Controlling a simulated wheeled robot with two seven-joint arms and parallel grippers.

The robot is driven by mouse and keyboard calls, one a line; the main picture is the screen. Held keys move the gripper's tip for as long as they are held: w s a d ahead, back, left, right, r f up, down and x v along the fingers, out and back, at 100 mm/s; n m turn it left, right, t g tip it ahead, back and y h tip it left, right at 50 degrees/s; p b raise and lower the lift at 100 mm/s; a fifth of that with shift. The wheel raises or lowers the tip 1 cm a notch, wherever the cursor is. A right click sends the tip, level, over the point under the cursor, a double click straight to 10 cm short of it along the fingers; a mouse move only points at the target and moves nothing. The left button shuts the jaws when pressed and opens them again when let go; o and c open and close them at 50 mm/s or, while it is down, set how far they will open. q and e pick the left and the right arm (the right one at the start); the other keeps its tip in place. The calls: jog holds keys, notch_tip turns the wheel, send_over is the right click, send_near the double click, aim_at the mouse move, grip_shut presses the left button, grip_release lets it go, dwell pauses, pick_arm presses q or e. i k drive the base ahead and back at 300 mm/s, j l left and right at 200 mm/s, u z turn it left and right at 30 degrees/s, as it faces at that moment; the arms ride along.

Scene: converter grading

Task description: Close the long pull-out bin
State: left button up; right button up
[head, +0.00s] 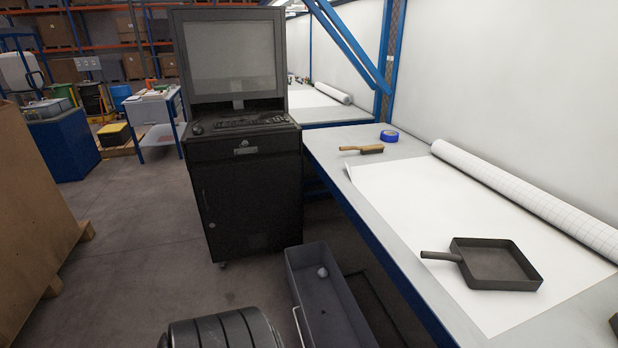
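The long pull-out bin (308,294) is a dark grey, open-topped box low beside the bench, at the bottom centre of the head view. It stands out from under the bench's left edge, so it is open. A light bar-like handle (298,326) shows on its left side, cut off by the picture's bottom edge. A small whitish round object (322,272) lies inside near the far end. The bin's near end is out of frame. Neither of my grippers can be made out in the head view.
A black computer cabinet (250,195) stands just beyond the bin. The workbench (322,150) on the right bears white paper (420,200), a square pan (495,264), a brush (362,150) and blue tape (389,136).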

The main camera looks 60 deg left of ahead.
aim_at(342, 324)
jog(key=u, duration=2)
